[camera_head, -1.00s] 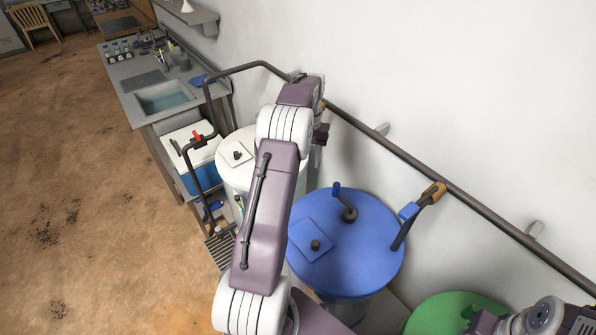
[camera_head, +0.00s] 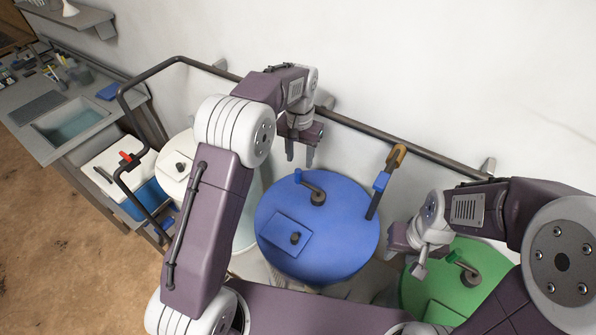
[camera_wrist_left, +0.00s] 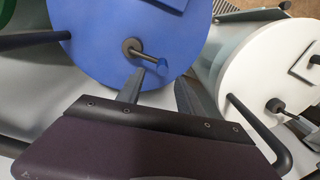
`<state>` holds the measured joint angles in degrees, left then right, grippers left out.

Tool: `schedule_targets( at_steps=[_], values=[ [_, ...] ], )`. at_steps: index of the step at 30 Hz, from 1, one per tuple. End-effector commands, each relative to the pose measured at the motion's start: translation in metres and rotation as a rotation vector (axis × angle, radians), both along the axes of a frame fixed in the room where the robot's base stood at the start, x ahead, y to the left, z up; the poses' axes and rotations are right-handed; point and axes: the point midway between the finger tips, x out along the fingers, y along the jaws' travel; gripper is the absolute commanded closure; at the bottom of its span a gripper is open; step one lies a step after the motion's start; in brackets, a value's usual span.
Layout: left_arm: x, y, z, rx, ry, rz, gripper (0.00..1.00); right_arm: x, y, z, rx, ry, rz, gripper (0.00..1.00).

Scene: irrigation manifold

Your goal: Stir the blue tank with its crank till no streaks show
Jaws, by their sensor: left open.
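The blue tank (camera_head: 340,235) stands in the middle of the head view, its round lid on top. Its crank (camera_head: 316,196) has a dark hub, a short arm and a blue upright handle (camera_head: 298,175); the crank also shows in the left wrist view (camera_wrist_left: 140,50). My left gripper (camera_head: 300,157) is open and empty, close behind the crank handle and apart from it. In the left wrist view its two fingers (camera_wrist_left: 158,84) point toward the crank. My right gripper (camera_head: 404,253) is beside the green tank; its jaw opening is unclear. No streaks are visible through the closed lid.
A square hatch (camera_head: 285,236) sits on the blue lid. The green tank (camera_head: 430,290) is at right, the white tank (camera_head: 172,178) at left. A wall pipe (camera_head: 360,127) runs behind.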

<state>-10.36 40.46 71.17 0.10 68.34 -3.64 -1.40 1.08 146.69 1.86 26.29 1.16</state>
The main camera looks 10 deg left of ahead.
Motion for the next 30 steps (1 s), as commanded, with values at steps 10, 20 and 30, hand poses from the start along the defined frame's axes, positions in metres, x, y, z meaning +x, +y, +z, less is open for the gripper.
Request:
schedule_targets(
  at_steps=[10,20,30],
  values=[
    [-0.001,0.001,-0.062,0.001,0.004,0.001,0.57,0.000,0.000,0.021,0.000,0.000,0.000,0.64],
    [0.000,0.001,-0.071,0.000,0.001,0.002,0.57,0.000,0.000,0.021,0.000,0.000,0.000,0.64],
    [0.000,0.001,-0.071,0.001,0.000,0.002,1.00,0.000,0.000,0.021,0.000,0.000,0.000,0.64]
  ],
)
